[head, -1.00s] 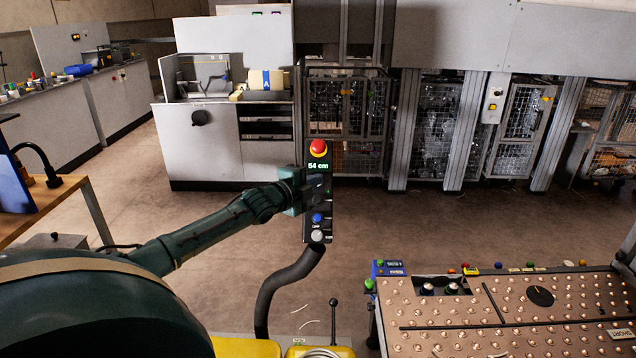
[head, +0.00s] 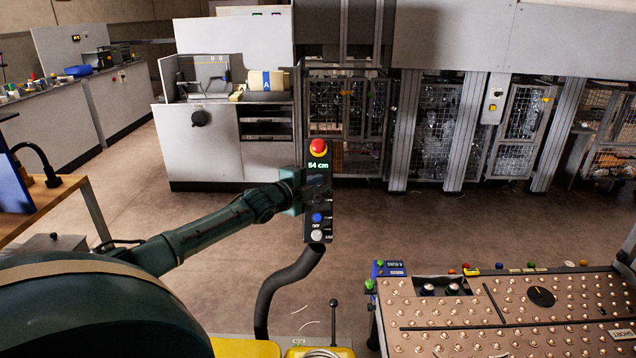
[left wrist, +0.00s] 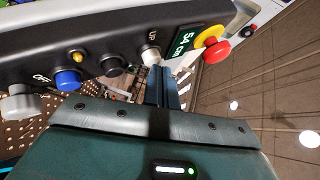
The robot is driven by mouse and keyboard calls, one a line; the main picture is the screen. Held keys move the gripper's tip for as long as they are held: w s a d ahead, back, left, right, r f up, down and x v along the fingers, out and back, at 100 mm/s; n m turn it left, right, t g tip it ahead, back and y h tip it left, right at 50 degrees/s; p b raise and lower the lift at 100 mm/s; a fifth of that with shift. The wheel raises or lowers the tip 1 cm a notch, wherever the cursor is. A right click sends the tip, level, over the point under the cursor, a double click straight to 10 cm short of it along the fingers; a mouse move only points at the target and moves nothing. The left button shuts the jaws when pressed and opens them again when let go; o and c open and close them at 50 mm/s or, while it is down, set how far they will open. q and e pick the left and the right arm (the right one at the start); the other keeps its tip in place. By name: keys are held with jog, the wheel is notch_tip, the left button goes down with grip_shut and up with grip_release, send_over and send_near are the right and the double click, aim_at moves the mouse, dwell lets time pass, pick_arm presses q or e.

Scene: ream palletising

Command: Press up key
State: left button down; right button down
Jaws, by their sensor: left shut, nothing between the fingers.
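The control panel (head: 318,228) is a dark upright box on a curved black post. It carries a red stop button (head: 318,147) and a green display (head: 318,165) reading 54 cm. In the left wrist view the whitish up key (left wrist: 150,54) sits beside the UP label, next to the display (left wrist: 185,41). My left gripper (left wrist: 161,72) is shut and empty, its fingertips close to the up key. I cannot tell whether they touch it. In the head view my left gripper (head: 302,190) hides part of the panel's key column. My right gripper is out of view.
The panel also has a black key (left wrist: 112,66), a blue key (left wrist: 67,79) and a grey key (left wrist: 18,104). A ball-studded table (head: 460,315) stands at the right front. A wooden bench (head: 50,205) is at left. The floor behind the panel is clear.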

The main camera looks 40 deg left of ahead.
pick_arm(q)
jog(key=shift+w+a+f, duration=0.1)
jog(key=shift+a+f, duration=0.05)
dwell(0.6)
jog(key=shift+s+d+r+p, duration=0.45)
jog(key=shift+s+r+p, duration=0.1)
jog(key=shift+p, duration=0.3)
jog(key=s+d+r+p, duration=0.1)
jog(key=p, duration=0.1)
jog(key=s+d+r+p, duration=0.1)
jog(key=s+r+p, duration=0.1)
jog(key=p, duration=0.1)
jog(key=shift+d+r+p, duration=0.1)
jog(key=shift+d+p, duration=0.1)
jog(key=shift+p, duration=0.1)
dwell(0.6)
